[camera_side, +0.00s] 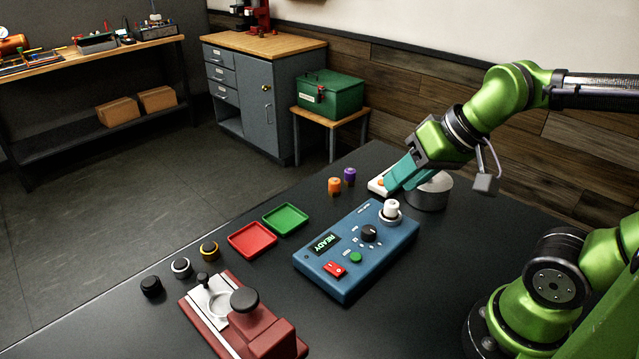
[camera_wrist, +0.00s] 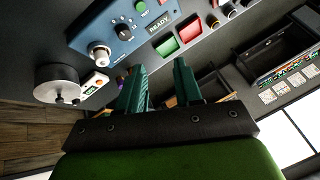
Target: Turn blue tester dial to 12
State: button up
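The blue tester (camera_side: 345,262) lies on the dark table, its display reading READY. Its black dial (camera_side: 369,233) sits mid-panel, with small marks around it too small to read for sure; its setting cannot be told. The dial also shows in the wrist view (camera_wrist: 124,32). A white-topped part (camera_side: 391,209) stands in a metal ring at the tester's far end, with a green button (camera_side: 355,257) and red switch (camera_side: 335,269) at the near end. My gripper (camera_side: 394,180) is beyond the tester's far end, apart from the dial. Its teal fingers are spread and empty in the wrist view (camera_wrist: 160,75).
A silver cylinder (camera_side: 430,192) and a white box with an orange button (camera_side: 376,186) stand near my gripper. Orange (camera_side: 334,186) and purple (camera_side: 349,175) pieces stand nearby. Red (camera_side: 253,241) and green (camera_side: 286,219) trays lie left of the tester. A red-based device (camera_side: 240,325) stands in front.

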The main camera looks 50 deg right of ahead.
aim_at(369, 230)
jog(key=o, duration=0.4)
jog(key=w+n+g, duration=0.1)
jog(key=n, duration=0.1)
jog(key=w+d+f+n+g, duration=0.1)
jog(key=w+n, duration=0.1)
jog(key=w+d+f+n+g+h, duration=0.1)
jog(key=w+n, duration=0.1)
jog(key=n, duration=0.1)
jog(key=shift+w, duration=0.1)
jog(key=w+f+n+g, duration=0.1)
jog(key=f+n, duration=0.3)
jog(key=f, duration=0.1)
jog(key=w+d+f+n+g, duration=0.1)
jog(key=f+n, duration=0.3)
jog(key=f, duration=0.2)
jog(key=w+d+f+n+h, duration=0.1)
jog(key=f+n, duration=0.4)
jog(key=shift+w+f+g, duration=0.3)
jog(key=shift+f+g, duration=0.05)
jog(key=shift+g, duration=0.05)
jog(key=shift+d, duration=0.1)
jog(key=c, duration=1)
